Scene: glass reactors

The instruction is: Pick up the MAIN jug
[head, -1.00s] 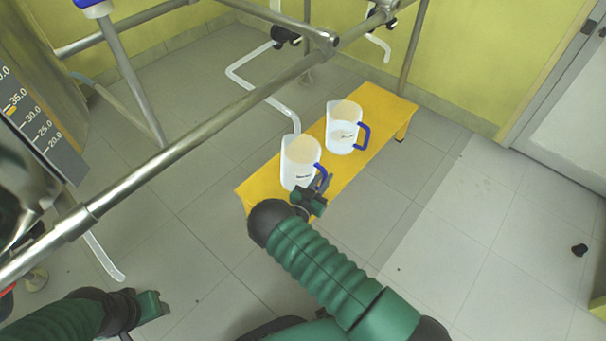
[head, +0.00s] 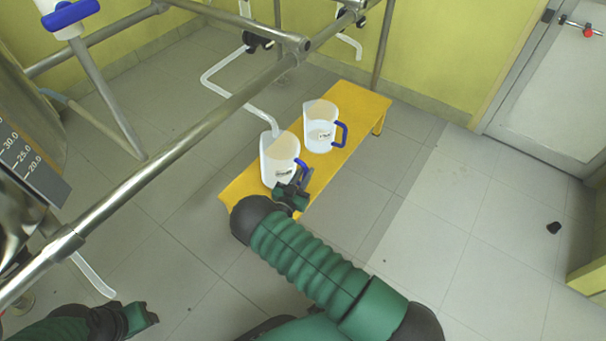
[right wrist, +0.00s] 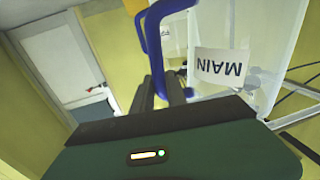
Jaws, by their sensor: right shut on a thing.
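The MAIN jug (head: 279,152), clear with a blue handle, stands at the near end of the yellow bench (head: 238,190). Its label reads MAIN, upside down, in the right wrist view (right wrist: 222,66). My right gripper (head: 293,190) is shut on its blue handle, which runs up between the fingers in the right wrist view (right wrist: 157,50). A second jug (head: 319,132) with a blue handle stands farther along the bench; its label is too small to read. My left gripper (head: 146,318) is low at the left, empty, its fingers not clear.
A metal pipe frame (head: 190,143) crosses above the floor, left of the bench. A bent white tube (head: 222,90) hangs from it and ends close to the MAIN jug.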

